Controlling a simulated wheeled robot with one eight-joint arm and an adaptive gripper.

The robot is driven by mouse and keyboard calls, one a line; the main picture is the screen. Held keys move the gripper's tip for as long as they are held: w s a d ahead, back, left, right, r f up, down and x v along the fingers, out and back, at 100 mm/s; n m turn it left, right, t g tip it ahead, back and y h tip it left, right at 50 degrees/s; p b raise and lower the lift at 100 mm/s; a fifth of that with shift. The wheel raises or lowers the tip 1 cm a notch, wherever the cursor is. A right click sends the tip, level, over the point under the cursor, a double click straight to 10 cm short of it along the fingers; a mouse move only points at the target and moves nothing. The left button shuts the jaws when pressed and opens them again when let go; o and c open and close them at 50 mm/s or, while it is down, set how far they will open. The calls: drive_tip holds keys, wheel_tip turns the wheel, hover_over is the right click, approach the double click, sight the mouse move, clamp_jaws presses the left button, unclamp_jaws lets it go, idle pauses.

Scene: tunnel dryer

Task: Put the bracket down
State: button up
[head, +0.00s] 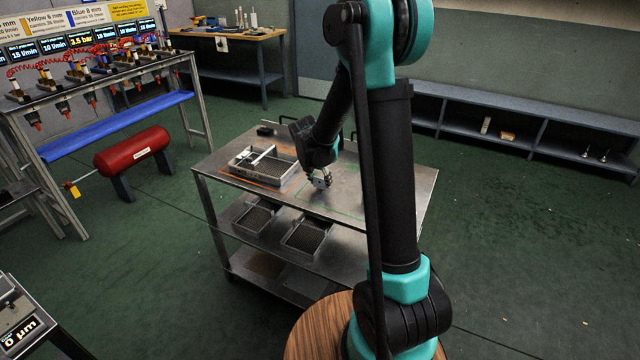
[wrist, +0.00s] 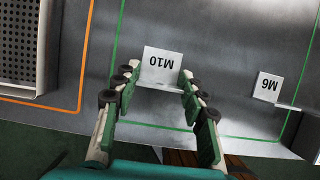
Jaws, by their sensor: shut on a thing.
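A pale metal bracket marked M10 (wrist: 161,62) is between the fingertips of my gripper (wrist: 157,86) in the wrist view, with its lettering upside down. The fingers are closed on its two sides. It is over the green-outlined area of the metal cart top (head: 408,186); whether it touches the surface cannot be told. A second pale piece marked M6 (wrist: 268,87) is at the right inside the green outline. In the head view my gripper (head: 321,180) is low over the cart top, and the bracket is too small to make out there.
A perforated tray (head: 283,181) with pale pieces sits inside an orange outline left of my gripper; its edge shows in the wrist view (wrist: 41,60). More trays (head: 305,238) are on the shelf below. The green-outlined area has bare metal around the bracket.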

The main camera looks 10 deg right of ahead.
drive_tip(key=shift+f, duration=0.7)
drive_tip(key=o, duration=1.2)
drive_tip(key=v, duration=1.1)
drive_tip(key=s+d+f+m+y, duration=0.1)
drive_tip(key=s+d+f+m, duration=0.1)
drive_tip(key=s+m, duration=0.6)
drive_tip(key=s+d+f+m+y, duration=0.1)
drive_tip(key=s+d+f+m, duration=0.1)
drive_tip(key=s+m, duration=0.7)
drive_tip(key=s+d+f+m, duration=0.3)
drive_tip(key=s+m, duration=0.5)
drive_tip(key=m, duration=0.3)
drive_tip(key=shift+s+d+m+y, duration=0.25)
drive_tip(key=shift+d+m+y, duration=0.15)
